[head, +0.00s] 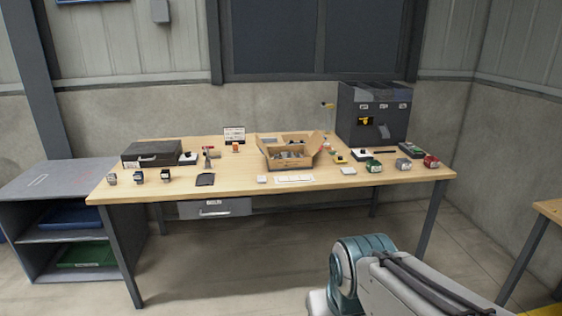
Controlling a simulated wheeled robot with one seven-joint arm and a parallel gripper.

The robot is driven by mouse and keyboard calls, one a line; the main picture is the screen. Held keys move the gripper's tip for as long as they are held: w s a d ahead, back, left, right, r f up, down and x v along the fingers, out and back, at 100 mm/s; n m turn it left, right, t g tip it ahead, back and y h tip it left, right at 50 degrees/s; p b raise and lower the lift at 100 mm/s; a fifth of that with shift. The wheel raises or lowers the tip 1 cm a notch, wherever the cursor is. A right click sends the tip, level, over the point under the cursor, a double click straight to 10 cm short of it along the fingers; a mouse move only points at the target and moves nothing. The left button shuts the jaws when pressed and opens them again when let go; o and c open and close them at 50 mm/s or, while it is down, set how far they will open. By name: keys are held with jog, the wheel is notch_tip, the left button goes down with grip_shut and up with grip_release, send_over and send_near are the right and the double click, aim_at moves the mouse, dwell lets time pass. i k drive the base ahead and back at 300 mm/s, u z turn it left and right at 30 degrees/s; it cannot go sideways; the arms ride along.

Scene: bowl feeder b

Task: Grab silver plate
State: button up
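No object is clearly a silver plate at this size. A small flat pale-grey piece (348,170) lies on the wooden table (230,175), right of the middle near the front. A smaller pale piece (262,180) lies near the front edge, left of a white strip with dark marks (295,179). I cannot tell whether either is the silver plate. My arm shows at the bottom right, in front of the table and apart from it. My gripper is out of view.
An open cardboard box (289,162) with small parts stands mid-table. A dark machine (373,115) stands at the back right, a black case (152,152) at the left. Several small coloured items (403,163) line the right front. A grey shelf (62,180) adjoins the table's left.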

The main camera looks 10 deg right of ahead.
aim_at(285, 155)
jog(key=u, duration=0.45)
jog(key=i, duration=2.3)
jog(key=z, duration=1.35)
jog(key=i, duration=0.65)
jog(key=z, duration=0.8)
